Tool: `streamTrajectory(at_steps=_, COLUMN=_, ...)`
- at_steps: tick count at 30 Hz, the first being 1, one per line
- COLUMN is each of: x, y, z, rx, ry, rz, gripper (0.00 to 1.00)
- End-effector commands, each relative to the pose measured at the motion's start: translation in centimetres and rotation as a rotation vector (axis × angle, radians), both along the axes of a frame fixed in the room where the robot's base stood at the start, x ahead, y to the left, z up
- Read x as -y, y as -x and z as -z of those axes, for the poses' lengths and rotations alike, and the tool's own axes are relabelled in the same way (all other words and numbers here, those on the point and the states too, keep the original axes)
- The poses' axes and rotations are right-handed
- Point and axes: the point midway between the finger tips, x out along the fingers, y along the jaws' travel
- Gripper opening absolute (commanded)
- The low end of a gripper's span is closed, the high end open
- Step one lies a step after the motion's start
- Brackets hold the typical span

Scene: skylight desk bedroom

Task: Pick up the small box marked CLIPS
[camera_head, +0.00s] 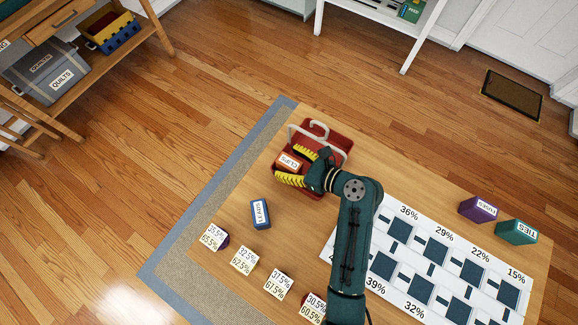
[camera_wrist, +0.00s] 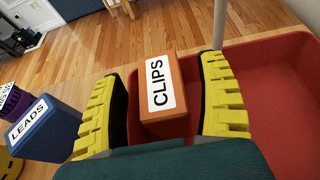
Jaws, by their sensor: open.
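The small orange box marked CLIPS (camera_head: 289,162) is at the left side of a red open-topped bin (camera_head: 341,139) on the wooden table. In the wrist view the box (camera_wrist: 165,85) shows its white CLIPS label, upright and near the picture's middle. My gripper (camera_wrist: 164,68) is open, with one yellow ribbed finger on each side of the box. A gap shows to the left finger; the right finger is closer, and I cannot tell whether it touches. The lower part of the box is partly hidden. In the head view my wrist covers part of the bin.
White curved bars (camera_head: 318,132) rise over the bin. A blue LEADS box (camera_head: 261,214) stands to its lower left. Several percentage cards (camera_head: 244,260) line the front edge. A white board (camera_head: 408,257) with dark squares, a purple box (camera_head: 477,209) and a teal box (camera_head: 516,232) are to the right.

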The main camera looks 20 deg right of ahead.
Motion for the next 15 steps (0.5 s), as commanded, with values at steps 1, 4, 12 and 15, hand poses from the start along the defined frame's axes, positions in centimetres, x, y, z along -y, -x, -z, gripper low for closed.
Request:
streamTrajectory(at_steps=1, x=-0.05, y=-0.1, z=0.02, rx=0.0, ry=0.0, rz=0.0, gripper=0.74)
streamTrajectory(at_steps=4, x=-0.02, y=-0.07, z=-0.03, rx=0.0, ry=0.0, rz=0.001, gripper=0.74)
streamTrajectory(at_steps=12, x=0.0, y=-0.03, z=-0.03, rx=0.0, ry=0.0, rz=0.001, gripper=0.34)
streamTrajectory(at_steps=15, x=0.0, y=-0.02, z=-0.03, rx=0.0, ry=0.0, rz=0.001, gripper=0.15)
